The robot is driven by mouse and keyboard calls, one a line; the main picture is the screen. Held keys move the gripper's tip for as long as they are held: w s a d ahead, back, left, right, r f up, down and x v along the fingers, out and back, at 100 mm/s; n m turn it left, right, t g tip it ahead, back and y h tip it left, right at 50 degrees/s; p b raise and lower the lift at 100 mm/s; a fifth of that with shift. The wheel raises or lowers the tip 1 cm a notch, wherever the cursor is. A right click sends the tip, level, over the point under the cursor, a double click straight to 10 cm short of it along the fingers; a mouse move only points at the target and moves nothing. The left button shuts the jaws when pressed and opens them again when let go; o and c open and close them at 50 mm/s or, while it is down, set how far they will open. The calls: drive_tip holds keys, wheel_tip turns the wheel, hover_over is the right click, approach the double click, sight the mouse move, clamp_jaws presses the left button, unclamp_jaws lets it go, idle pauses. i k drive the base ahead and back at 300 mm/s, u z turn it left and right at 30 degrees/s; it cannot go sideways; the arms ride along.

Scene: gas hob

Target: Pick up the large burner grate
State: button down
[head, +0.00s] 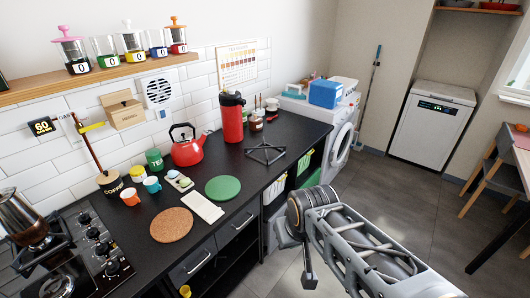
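A black burner grate (265,153), a square frame with arms meeting in the middle, lies on the dark worktop right of the red flask. I take it for the large grate. Another black grate (22,262) shows partly on the gas hob (95,262) at the lower left, under a moka pot. My gripper (299,262) hangs in front of the worktop's front edge, over the floor side, apart from the grate on the worktop. It is seen from behind and partly hidden by my wrist, so its opening cannot be made out.
A red flask (231,118) and small jars (256,123) stand close behind the grate. A green mat (222,188), a white slab (203,207) and a cork mat (171,225) lie to its left. A washing machine (338,135) stands beyond the worktop. Open floor lies to the right.

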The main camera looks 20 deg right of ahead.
sight(283, 151)
drive_tip(key=z, duration=0.7)
drive_tip(key=k, duration=0.6)
drive_tip(key=z, duration=0.65)
drive_tip(key=i, duration=1.2)
drive_tip(key=u, duration=0.2)
